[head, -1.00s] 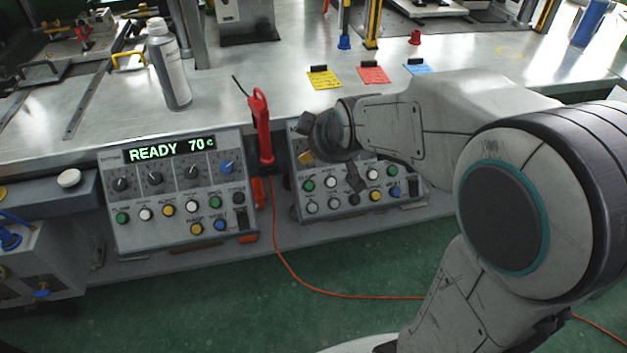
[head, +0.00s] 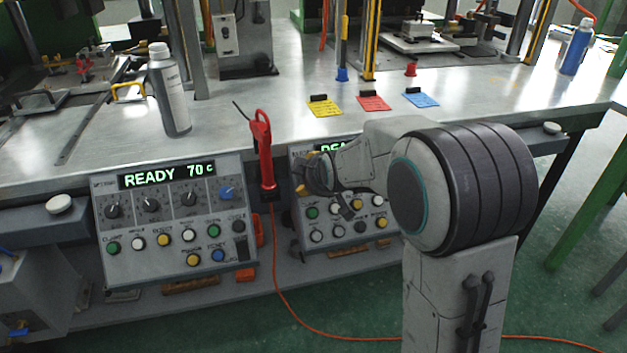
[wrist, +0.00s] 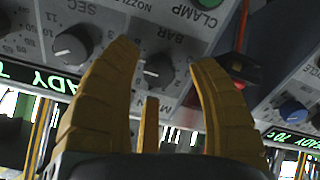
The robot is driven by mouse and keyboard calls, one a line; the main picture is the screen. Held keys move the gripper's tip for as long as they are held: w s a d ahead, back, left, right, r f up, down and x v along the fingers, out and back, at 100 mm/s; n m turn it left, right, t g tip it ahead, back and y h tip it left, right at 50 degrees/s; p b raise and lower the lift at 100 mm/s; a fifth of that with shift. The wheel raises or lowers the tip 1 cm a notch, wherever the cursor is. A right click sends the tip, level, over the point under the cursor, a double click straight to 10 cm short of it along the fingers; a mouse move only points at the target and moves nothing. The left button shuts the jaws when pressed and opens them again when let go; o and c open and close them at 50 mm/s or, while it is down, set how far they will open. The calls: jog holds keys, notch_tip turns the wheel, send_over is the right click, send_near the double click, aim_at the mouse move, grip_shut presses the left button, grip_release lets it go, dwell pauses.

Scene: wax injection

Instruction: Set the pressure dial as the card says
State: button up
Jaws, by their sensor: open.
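The right control panel (head: 340,222) is partly hidden behind my arm in the head view. The dial's exact setting is hard to read. In the head view my gripper (head: 304,175) is at the panel's upper left. A yellow card (head: 325,107), a red card (head: 373,101) and a blue card (head: 420,98) lie on the bench; their writing is too small to read.
A left control panel (head: 170,215) reads READY 70 C. A red tool (head: 264,155) hangs between the panels, its orange cable (head: 283,270) running down to the floor. A SEC dial (wrist: 73,45) sits beside the BAR dial. A spray can (head: 170,95) stands on the bench (head: 235,115).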

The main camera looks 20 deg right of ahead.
jog(key=shift+w+f, duration=0.4)
jog(key=shift+w, duration=0.05)
jog(key=shift+c, duration=0.5)
jog(key=shift+r, duration=0.1)
grip_shut()
